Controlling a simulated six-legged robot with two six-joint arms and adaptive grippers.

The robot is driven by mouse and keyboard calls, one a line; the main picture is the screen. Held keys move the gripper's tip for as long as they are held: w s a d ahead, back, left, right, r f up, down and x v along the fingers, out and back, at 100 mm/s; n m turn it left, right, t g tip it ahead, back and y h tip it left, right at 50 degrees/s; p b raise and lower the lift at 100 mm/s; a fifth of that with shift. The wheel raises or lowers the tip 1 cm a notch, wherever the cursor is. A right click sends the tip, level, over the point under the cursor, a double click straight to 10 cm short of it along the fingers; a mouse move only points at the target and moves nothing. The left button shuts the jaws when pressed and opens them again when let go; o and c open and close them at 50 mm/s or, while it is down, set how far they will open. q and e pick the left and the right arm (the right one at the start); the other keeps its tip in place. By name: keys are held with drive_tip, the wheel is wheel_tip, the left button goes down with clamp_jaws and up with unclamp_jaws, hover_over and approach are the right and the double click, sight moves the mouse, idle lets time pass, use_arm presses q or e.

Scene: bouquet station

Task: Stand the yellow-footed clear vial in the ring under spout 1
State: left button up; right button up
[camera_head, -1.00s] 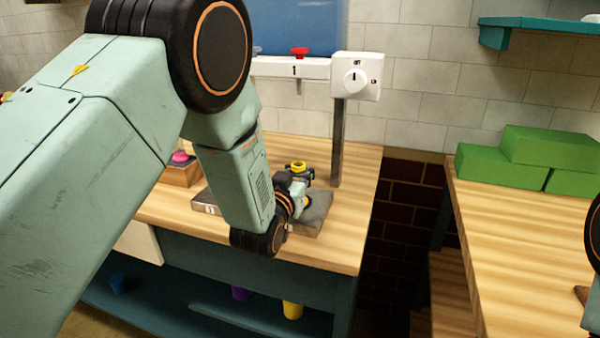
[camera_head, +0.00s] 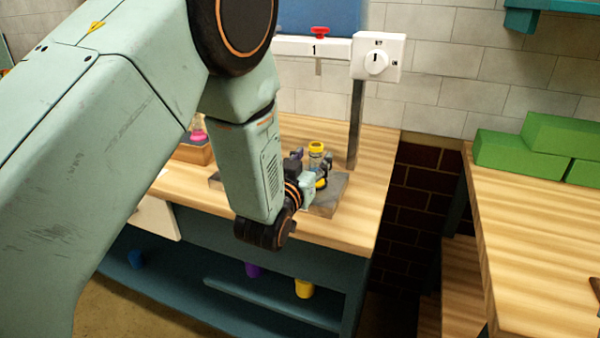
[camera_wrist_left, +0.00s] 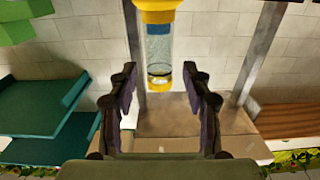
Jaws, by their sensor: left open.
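The yellow-footed clear vial (camera_head: 317,160) stands upright over the grey slab (camera_head: 328,203), below spout 1 (camera_head: 318,68) in the picture. It has yellow at both top and bottom. My left gripper (camera_head: 313,169) is at the vial with its fingers apart. In the left wrist view, which looks upside down, the clear vial (camera_wrist_left: 159,45) lies in line with the gap between the spread fingers (camera_wrist_left: 160,82), with space on both sides. The ring is not clear to see, so I cannot tell how the foot sits in it. My right gripper is out of view.
A white dial box (camera_head: 378,57) on a dark post (camera_head: 355,125) stands right of the vial. A wooden holder with a pink-filled vial (camera_head: 197,132) is behind my left arm. Green blocks (camera_head: 510,153) sit on the right counter, across a gap. Cups (camera_head: 304,288) are below the counter.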

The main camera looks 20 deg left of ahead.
use_arm(q)
drive_tip(key=s, duration=0.8)
drive_tip(key=shift+s+a, duration=0.1)
drive_tip(key=shift+s, duration=0.05)
drive_tip(key=shift+o, duration=0.4)
idle(0.6)
